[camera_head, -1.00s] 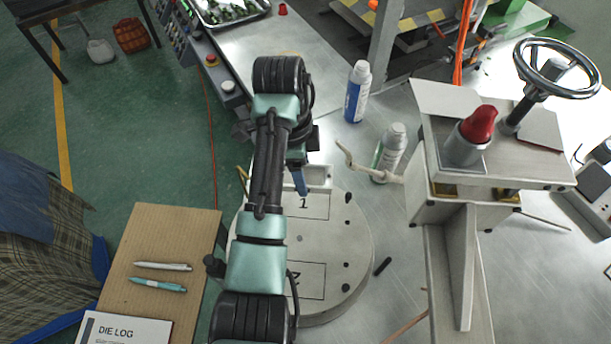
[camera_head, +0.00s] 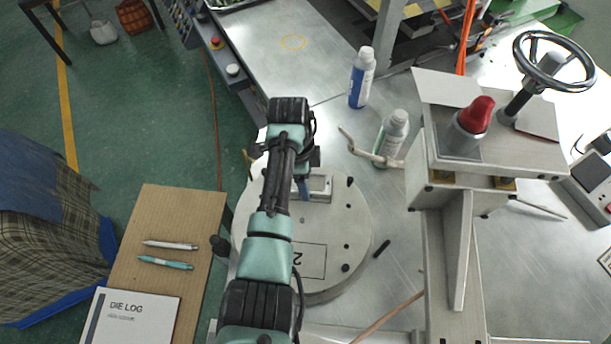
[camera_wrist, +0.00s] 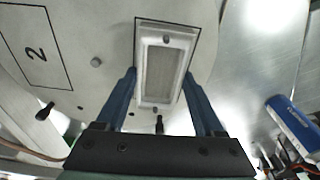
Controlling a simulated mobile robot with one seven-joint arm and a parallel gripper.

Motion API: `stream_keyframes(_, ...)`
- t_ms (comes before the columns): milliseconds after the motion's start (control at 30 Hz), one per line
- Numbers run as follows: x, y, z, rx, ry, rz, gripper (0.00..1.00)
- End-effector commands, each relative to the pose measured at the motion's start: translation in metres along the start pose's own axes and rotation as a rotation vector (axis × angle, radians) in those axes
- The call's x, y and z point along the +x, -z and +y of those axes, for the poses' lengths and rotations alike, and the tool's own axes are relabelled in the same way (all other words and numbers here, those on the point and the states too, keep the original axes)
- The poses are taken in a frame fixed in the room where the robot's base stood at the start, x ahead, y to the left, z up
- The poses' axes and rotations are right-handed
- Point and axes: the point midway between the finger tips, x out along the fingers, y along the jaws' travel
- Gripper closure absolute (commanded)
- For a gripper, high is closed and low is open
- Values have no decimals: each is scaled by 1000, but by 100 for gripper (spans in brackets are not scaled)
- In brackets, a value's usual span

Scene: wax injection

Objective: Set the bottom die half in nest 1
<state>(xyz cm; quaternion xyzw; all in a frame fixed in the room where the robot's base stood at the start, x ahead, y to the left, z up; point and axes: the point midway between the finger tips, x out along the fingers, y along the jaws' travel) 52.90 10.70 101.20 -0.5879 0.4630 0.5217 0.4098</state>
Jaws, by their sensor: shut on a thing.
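The bottom die half (camera_wrist: 165,72) is a pale rectangular block with a recessed grey face, between my gripper's blue fingers in the wrist view. My gripper (camera_wrist: 160,80) is shut on it. The block lies over the black outline of nest 1 (camera_wrist: 137,30), roughly square with it; the outline shows along its far end and sides. I cannot tell whether the block touches the plate. In the head view the die half (camera_head: 320,187) sits at the back of the round plate (camera_head: 340,225), partly hidden by my arm. The nest number 1 is covered.
Nest 2 (camera_head: 310,260) is empty at the plate's front. A green-labelled bottle (camera_head: 391,135) and a blue bottle (camera_head: 361,78) stand behind right. A press with a handwheel (camera_head: 553,62) rises at right. A black pin (camera_head: 382,249) lies beside the plate.

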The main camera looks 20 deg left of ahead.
Motion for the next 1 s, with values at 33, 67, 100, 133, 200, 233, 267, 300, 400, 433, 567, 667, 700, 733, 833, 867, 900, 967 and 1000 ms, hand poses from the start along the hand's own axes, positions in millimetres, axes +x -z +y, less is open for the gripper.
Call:
stream_keyframes(33, -1, 0, -1, 0, 2, 0, 100)
stream_keyframes(67, 0, 0, -1, 0, 2, 0, 100)
stream_keyframes(100, 1, 0, -1, 0, 2, 0, 100)
stream_keyframes(133, 2, 0, -1, 0, 2, 0, 100)
stream_keyframes(200, 2, 0, 0, 0, 0, 0, 21)
stream_keyframes(233, 2, 0, 0, 0, 0, 0, 16)
stream_keyframes(267, 2, 0, 0, 0, 0, 0, 10)
stream_keyframes(300, 2, 0, 0, 0, 0, 0, 3)
stream_keyframes(400, 2, 0, 0, -1, 0, 0, 0)
stream_keyframes(433, 2, 0, 0, -1, 0, 0, 0)
stream_keyframes(567, 1, 0, 0, -1, 0, 0, 0)
stream_keyframes(667, -4, 0, -1, 0, 2, 0, 0)
stream_keyframes(700, -8, 0, -1, 0, 4, 1, 0)
stream_keyframes(733, -12, 0, -1, 0, 4, 1, 0)
stream_keyframes(833, -30, 0, -1, -1, 6, 0, 0)
stream_keyframes(867, -36, 0, -2, -1, 7, 0, 0)
stream_keyframes(900, -46, 0, -2, -1, 8, 0, 0)
stream_keyframes(967, -59, -1, -2, -2, 7, 0, 0)
stream_keyframes(1000, -68, -1, -2, -1, 7, 0, 0)
